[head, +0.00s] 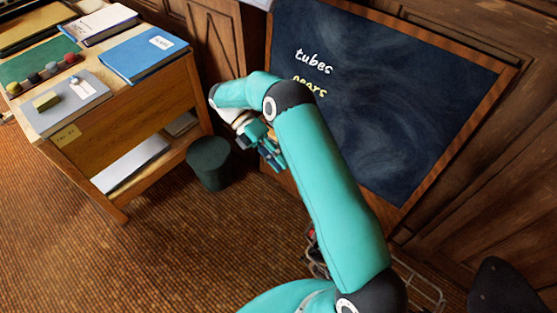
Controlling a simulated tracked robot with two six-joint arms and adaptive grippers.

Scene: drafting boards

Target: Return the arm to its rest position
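My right arm, teal with dark joints, rises from the bottom of the head view and bends to the left in front of the chalkboard. My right gripper (273,158) hangs under the bent wrist, pointing down, near the chalkboard's lower left edge. It is small and partly covered by the arm, so I cannot tell whether its fingers are open or shut. I see nothing clearly held in it. My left gripper is not in view.
A wooden desk (160,110) at the left bears a blue book (140,55), other books and a grey board (85,105). A dark green bin (209,165) stands beside it. The chalkboard (400,110) reads "tubes" and "gears". Brown floor (150,255) is clear at the lower left.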

